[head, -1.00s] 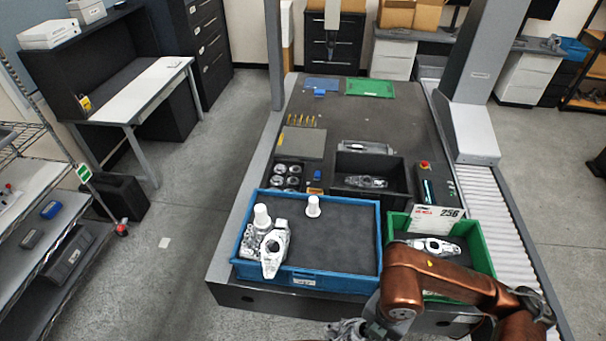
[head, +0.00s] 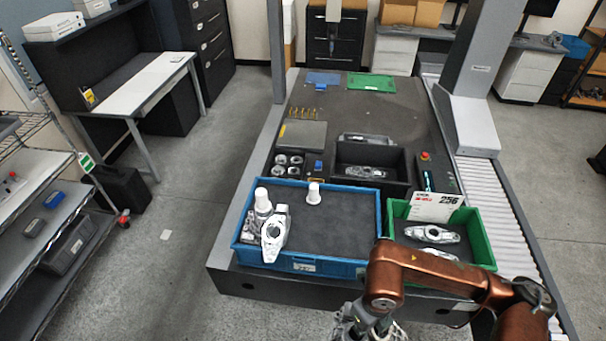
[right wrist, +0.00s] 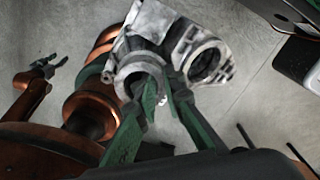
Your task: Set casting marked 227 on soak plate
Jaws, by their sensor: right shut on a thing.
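My right gripper (right wrist: 163,98) is shut on a grey metal casting (right wrist: 190,50) with round bores, in the right wrist view. In the head view this casting (head: 372,328) is at the bottom edge, below the front of the bench and partly cut off. No number on it can be read. A flat grey plate (head: 302,138), which looks like the soak plate, lies bare on the dark table behind the blue bin. My left gripper (right wrist: 52,64) is at the left of the right wrist view, small, with its fingers apart and empty; the head view does not show it.
A blue bin (head: 345,270) holds a light casting (head: 273,236) and white cylinders. A green bin (head: 478,240) with a card reading 256 (head: 435,207) holds castings. A black tray (head: 345,182) with a casting and a cup holder stand behind. The gantry column (head: 474,70) rises at right.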

